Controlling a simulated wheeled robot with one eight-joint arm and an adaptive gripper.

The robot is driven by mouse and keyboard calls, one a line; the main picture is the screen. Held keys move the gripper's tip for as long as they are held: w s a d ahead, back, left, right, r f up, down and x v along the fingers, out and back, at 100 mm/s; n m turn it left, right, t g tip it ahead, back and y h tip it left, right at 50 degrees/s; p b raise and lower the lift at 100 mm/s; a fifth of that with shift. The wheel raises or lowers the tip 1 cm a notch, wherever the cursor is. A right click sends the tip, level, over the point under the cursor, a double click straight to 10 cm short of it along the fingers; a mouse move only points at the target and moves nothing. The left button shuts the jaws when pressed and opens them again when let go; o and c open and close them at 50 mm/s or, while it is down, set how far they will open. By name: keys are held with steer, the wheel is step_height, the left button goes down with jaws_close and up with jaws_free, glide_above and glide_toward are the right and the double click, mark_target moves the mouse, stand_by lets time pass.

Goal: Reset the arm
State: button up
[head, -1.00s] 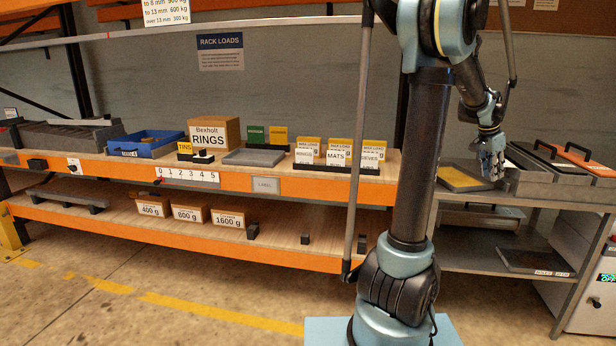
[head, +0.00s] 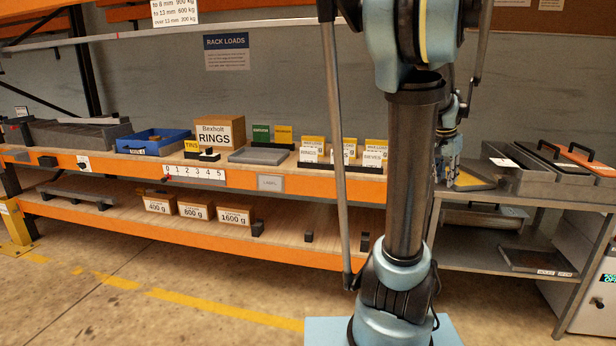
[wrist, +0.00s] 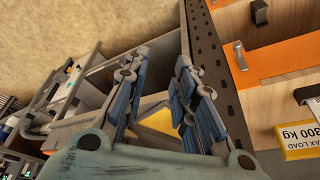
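My gripper (head: 447,172) hangs at the right of my arm column in the head view, in front of the gap between the orange rack and the grey side bench. It is partly hidden behind the column. In the wrist view my gripper (wrist: 160,85) shows two blue-padded fingers spread apart with nothing between them. A yellow-topped grey plate (head: 472,180) lies on the bench beyond it, and a yellow patch also shows between the fingers in the wrist view.
The orange rack (head: 270,183) holds a blue bin (head: 155,143), a RINGS box (head: 220,133) and several labelled card holders. A dark perforated upright (wrist: 215,75) stands close beside the fingers. The floor in front is open.

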steer(key=s+a+f+n+y, duration=0.1)
steer(key=s+a+f+n, duration=0.2)
steer(key=s+a, duration=0.35)
steer(key=s+a+f+n, duration=0.2)
steer(key=s+a+n, duration=0.1)
steer(key=a, duration=0.7)
steer(key=s+a+f+n+y, duration=0.2)
steer(key=s+a+f+n, duration=0.3)
steer(key=s+a+f, duration=0.4)
steer(key=shift+s+a+f, duration=0.3)
steer(key=shift+s+f, duration=0.05)
steer(key=shift+s, duration=0.8)
